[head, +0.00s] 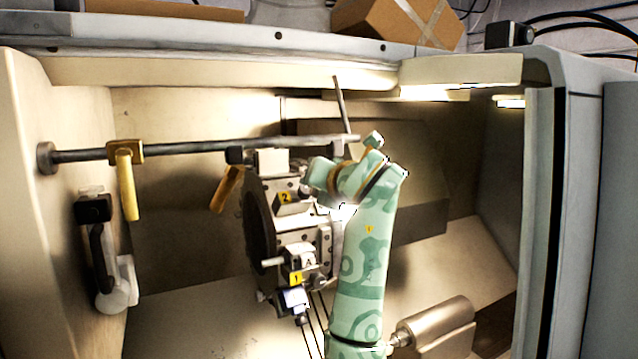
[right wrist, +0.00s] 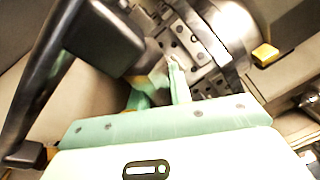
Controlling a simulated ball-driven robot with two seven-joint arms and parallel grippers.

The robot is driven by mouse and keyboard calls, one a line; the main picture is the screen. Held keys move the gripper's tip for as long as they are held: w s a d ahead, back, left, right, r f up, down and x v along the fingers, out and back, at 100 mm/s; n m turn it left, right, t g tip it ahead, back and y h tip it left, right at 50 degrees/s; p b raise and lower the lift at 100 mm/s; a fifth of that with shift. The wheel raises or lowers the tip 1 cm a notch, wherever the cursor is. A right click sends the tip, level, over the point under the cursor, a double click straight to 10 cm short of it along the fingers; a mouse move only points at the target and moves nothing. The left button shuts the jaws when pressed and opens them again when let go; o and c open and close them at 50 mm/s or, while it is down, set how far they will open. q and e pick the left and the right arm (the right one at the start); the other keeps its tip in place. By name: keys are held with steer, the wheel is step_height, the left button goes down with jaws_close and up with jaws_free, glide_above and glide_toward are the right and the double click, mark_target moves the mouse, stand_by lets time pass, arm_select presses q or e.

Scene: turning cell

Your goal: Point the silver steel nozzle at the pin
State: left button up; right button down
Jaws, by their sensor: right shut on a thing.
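The silver steel nozzle (head: 342,104) is a thin tilted tube in the head view, rising at the right end of a dark horizontal bar (head: 200,148). My right arm comes up from the bottom, its hand beside and below the nozzle's base. My right gripper (right wrist: 165,82) is shut, apparently on the nozzle; the contact is hidden and the right wrist view does not show it clearly. A short pale pin (head: 272,262) sticks out of the turret's left side; I cannot tell if it is the task's pin. My left gripper is not in view.
Two brass nozzles, left (head: 128,185) and middle (head: 226,188), hang from the bar. The turret (head: 295,228) with yellow number labels stands close left of my arm. A metal cylinder (head: 440,322) lies at lower right. A black block (right wrist: 105,40) looms near the wrist camera.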

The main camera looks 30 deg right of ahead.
steer(key=c, duration=1.3)
jaws_free()
steer(key=shift+o, duration=0.2)
steer(key=shift+w, duration=0.15)
steer(key=v, duration=1.6)
